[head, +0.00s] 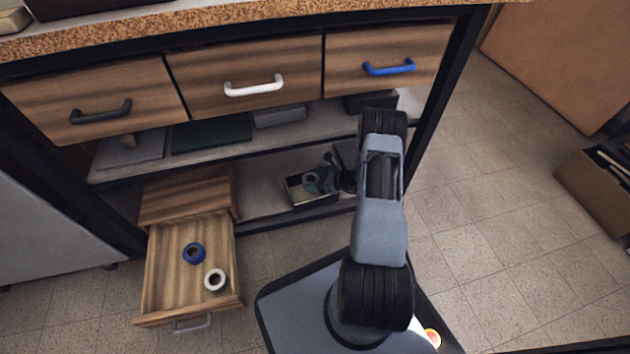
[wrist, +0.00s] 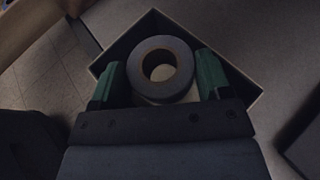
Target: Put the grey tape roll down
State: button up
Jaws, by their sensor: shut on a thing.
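The grey tape roll (wrist: 183,79) is between the two green fingers of my gripper (wrist: 161,76) in the wrist view. My gripper is shut on it. The roll faces the camera with its brown core ring showing. Behind it is an open box (wrist: 226,63) with dark walls and a pale inside. In the head view my gripper (head: 325,180) reaches in over the box (head: 297,196) on the lower shelf, and the roll (head: 310,179) shows small there. I cannot tell whether the roll touches the box floor.
The lower shelf (head: 262,203) lies under another shelf (head: 225,150) holding flat dark items. An open drawer (head: 165,275) at left holds a blue tape roll (head: 194,253) and a white tape roll (head: 215,279). A cardboard box (head: 600,185) stands on the floor at right.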

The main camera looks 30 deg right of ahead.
jog(key=shift+f, duration=0.45)
jog(key=shift+f, duration=0.1)
jog(key=o, duration=0.9)
jog(key=shift+f, duration=0.1)
jog(key=shift+o, duration=0.2)
jog(key=shift+r, duration=0.45)
jog(key=p+v, duration=0.4)
jog(key=v, duration=0.8)
jog(key=shift+r, duration=0.2)
